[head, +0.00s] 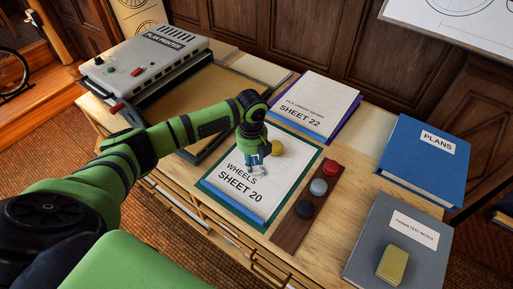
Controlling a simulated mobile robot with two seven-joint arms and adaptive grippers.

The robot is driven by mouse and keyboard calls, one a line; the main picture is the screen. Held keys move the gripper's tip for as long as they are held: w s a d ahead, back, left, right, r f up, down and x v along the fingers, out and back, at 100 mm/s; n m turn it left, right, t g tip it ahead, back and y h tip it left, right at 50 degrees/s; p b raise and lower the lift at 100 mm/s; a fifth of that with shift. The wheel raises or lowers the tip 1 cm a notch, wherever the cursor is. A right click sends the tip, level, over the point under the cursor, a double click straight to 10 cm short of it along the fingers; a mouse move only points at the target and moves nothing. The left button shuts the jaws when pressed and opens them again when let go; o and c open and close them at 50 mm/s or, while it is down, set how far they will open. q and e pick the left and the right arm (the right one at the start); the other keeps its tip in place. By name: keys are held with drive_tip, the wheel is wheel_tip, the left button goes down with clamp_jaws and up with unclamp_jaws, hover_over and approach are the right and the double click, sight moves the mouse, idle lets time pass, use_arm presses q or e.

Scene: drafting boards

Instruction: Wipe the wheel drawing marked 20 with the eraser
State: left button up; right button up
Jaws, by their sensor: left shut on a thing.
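A white sheet (234,193) reading WHEELS SHEET 20 lies on a green-edged board on the desk. My left gripper (256,168) points down over the sheet's middle, just above the lettering. It is shut on a small blue-and-white piece, which looks like the eraser. The gripper hides part of it, and I cannot tell if it touches the paper. My right gripper is not in view.
A brown strip (291,233) with red, grey and dark knobs lies right of the sheet. SHEET 22 (324,100) lies behind. A blue PLANS binder (416,178) and a grey book (369,239) bearing a yellowish block (392,265) are right. A grey machine (140,75) stands back left.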

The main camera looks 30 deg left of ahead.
sight(253, 178)
use_arm(q)
drive_tip(key=shift+w+r, duration=0.1)
drive_tip(key=shift+w, duration=0.05)
drive_tip(key=shift+m, duration=0.3)
drive_tip(key=shift+f+b, duration=0.65)
drive_tip(key=shift+b, duration=0.05)
drive_tip(key=shift+f+b, duration=0.35)
drive_tip(key=shift+b, duration=0.05)
wheel_tip(253, 178, down, 4)
drive_tip(key=b, duration=0.3)
drive_tip(key=shift+b, duration=0.4)
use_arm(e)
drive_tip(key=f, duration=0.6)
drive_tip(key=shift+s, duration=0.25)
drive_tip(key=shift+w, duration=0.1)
use_arm(q)
drive_tip(key=shift+f+b, duration=0.55)
drive_tip(key=shift+f, duration=0.4)
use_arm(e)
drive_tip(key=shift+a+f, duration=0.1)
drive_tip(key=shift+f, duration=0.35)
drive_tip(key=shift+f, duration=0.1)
